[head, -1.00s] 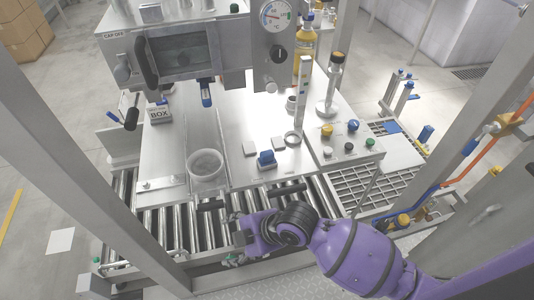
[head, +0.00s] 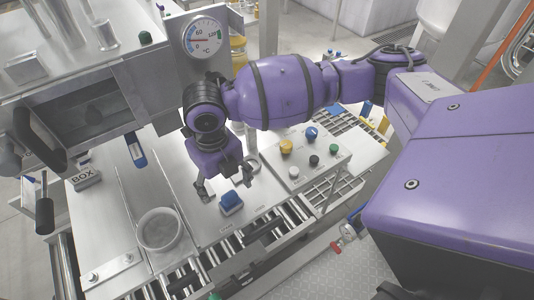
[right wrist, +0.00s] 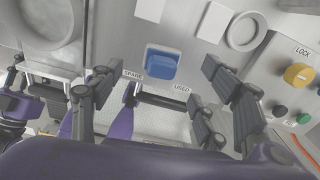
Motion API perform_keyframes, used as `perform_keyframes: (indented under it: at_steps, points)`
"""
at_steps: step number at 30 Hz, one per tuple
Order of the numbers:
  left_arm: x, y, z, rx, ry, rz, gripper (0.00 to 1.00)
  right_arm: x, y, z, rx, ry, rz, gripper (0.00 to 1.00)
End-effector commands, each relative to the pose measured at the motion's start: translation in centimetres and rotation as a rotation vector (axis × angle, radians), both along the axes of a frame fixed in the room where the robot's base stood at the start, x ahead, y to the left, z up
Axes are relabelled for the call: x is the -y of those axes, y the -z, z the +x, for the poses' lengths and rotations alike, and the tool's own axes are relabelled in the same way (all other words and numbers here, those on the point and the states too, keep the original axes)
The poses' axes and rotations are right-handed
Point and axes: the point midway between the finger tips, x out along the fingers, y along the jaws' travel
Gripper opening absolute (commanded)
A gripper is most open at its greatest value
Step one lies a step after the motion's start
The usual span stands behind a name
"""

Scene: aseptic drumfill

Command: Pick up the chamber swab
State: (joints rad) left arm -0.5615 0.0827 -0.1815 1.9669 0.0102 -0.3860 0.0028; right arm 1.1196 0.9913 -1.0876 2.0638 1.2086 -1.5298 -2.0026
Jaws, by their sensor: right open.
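I cannot tell for certain which thing is the chamber swab. A small blue block (head: 231,203) sits on the metal worktop near its front edge; it also shows in the right wrist view (right wrist: 162,65), behind the SPARE and USED labels. A blue-ended item (head: 136,150) hangs at the chamber front, left of my arm. My right gripper (head: 227,184) is open and empty, pointing down above the worktop, just behind the blue block in the head view. In the right wrist view its fingers (right wrist: 160,100) are spread, with the blue block beyond them, between their directions.
The button panel (head: 304,165) is to the right. Conveyor rollers (head: 270,227) run along the front; the gauge (head: 203,37) is above.

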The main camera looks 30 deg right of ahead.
Motion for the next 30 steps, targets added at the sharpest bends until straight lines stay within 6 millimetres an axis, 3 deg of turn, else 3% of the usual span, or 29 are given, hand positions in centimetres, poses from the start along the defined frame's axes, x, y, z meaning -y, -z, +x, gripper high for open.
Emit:
perform_keyframes:
  at_steps: [9, 18, 26, 30]
  points:
    - [-0.7, 2.2, -4.3, -0.083, -0.014, 0.007, 0.4, 0.3, 3.5, 0.0, -0.003, 0.0, -0.002, 0.69]
    - [-0.7, 0.9, -2.4, -0.044, 0.0, 0.01, 0.4, 0.5, 7.4, 0.1, 0.001, -0.001, 0.0, 0.69]
    - [-0.5, 0.9, -2.0, -0.04, 0.002, 0.008, 0.4, 0.5, 7.6, 0.2, 0.005, -0.002, 0.001, 0.69]
    - [-0.4, 1.0, -2.2, -0.043, -0.002, 0.005, 0.4, 0.5, 7.5, 0.3, 0.005, -0.002, 0.001, 0.5]
